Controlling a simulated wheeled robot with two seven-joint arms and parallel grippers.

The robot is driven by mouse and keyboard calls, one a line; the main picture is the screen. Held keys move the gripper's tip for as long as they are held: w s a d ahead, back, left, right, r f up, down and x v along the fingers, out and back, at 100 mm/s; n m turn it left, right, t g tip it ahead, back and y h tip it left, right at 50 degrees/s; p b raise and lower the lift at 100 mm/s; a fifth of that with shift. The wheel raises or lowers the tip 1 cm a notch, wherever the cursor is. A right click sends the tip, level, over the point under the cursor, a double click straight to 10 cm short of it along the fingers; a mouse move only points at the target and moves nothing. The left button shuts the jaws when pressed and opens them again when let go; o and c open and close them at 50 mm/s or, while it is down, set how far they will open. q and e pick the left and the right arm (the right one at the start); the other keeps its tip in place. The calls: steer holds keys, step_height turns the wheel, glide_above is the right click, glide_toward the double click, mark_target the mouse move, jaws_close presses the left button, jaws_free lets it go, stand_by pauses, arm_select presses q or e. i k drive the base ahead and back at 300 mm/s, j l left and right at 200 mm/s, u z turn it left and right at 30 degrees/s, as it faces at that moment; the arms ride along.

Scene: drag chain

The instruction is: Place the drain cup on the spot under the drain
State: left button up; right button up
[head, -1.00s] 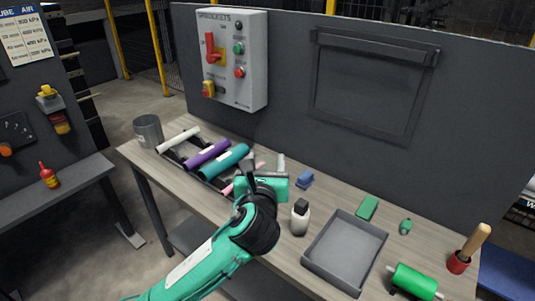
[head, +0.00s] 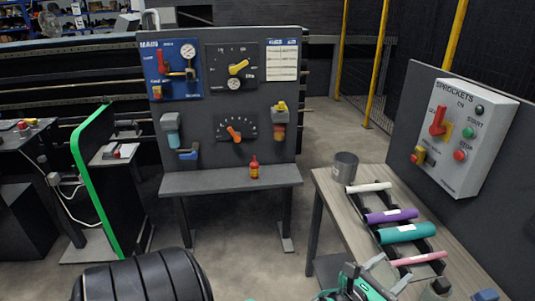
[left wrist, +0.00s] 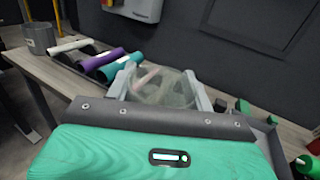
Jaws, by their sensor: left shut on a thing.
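My left gripper (left wrist: 163,95) is shut on a clear, see-through cup (left wrist: 160,84) between its grey fingers in the left wrist view. In the head view the left gripper (head: 386,276) shows at the bottom, over the workbench by the rollers; the cup is hard to make out there. The panel to the left carries a grey unit with a blue bowl (head: 172,139), a blue fitting (head: 188,154) and a yellow-and-red unit (head: 279,120). A grey shelf (head: 215,183) runs below them. I cannot tell which part is the drain. My right gripper is not in view.
A red bottle (head: 254,169) stands on the shelf; its left part is clear. A grey metal can (head: 345,167) and several rollers (head: 391,216) are on the workbench. Floor separates the bench from the shelf. A black ribbed cylinder (head: 140,280) fills the bottom left foreground.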

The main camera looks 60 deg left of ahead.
mark_target(200, 176)
steer(key=j+u, duration=0.1)
steer(key=u, duration=0.9)
steer(key=i+u, duration=0.15)
steer(key=u, duration=0.3)
steer(key=i+j+u, duration=0.15)
steer(key=i+u, duration=1)
steer(key=u, duration=0.15)
steer(key=i+l, duration=0.2)
steer(key=i, duration=0.15)
steer(key=i+l, duration=0.25)
steer(key=i+j, duration=0.05)
